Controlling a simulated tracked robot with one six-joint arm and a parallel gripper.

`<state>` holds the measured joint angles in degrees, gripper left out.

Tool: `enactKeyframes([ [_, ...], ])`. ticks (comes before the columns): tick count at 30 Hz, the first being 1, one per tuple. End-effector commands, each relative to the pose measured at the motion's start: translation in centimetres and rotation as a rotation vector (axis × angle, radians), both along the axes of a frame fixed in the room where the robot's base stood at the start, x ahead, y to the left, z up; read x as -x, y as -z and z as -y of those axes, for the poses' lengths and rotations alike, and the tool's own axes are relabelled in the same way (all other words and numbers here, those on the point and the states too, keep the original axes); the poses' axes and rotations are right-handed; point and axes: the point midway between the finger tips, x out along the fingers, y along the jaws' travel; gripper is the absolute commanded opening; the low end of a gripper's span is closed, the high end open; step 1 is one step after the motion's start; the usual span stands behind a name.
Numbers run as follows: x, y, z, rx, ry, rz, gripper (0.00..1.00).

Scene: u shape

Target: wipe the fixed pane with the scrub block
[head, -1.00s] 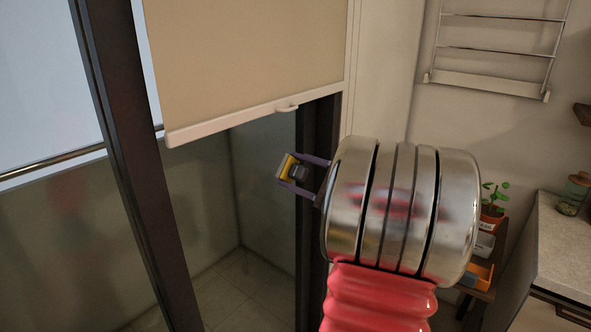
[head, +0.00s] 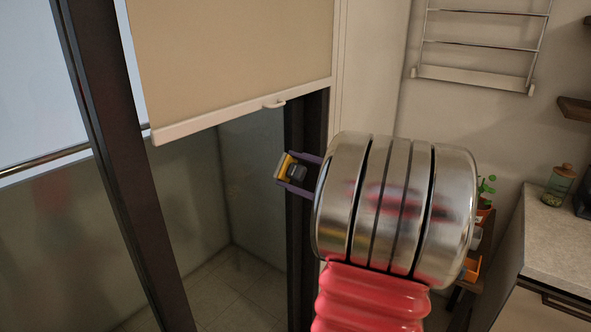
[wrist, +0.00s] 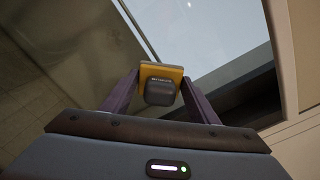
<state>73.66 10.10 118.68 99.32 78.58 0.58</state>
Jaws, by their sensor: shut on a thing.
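My gripper (head: 291,178) is shut on the scrub block (head: 283,165), a small yellow pad with a dark grip. The block also shows in the wrist view (wrist: 161,84), held between two purple fingers. In the head view the block appears in front of the glass below the beige blind, near the dark right-hand frame post. The glass pane (head: 255,160) stands between dark frame posts, its upper part covered by the blind. I cannot tell whether the block touches the glass.
The beige blind (head: 230,60) hangs down with a pale bottom bar and a small pull tab. A dark post (head: 125,160) stands at left. A wall rack (head: 478,75), shelf plants and a counter (head: 560,235) are at right.

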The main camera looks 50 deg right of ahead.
Motion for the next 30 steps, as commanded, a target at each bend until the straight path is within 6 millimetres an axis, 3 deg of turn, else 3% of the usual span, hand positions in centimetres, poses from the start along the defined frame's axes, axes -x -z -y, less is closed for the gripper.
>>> enactKeyframes([
  [9,-0.1,0.0,-0.1,0.0,-0.002,0.001,0.36],
  [13,-0.7,-0.4,-1.0,0.002,-0.019,0.001,0.36],
  [17,-1.5,0.1,-3.7,-0.002,-0.042,0.0,0.36],
  [24,-1.8,3.1,-9.4,-0.004,-0.047,-0.001,0.36],
  [30,-1.1,5.5,-11.9,-0.003,-0.02,0.0,0.36],
])
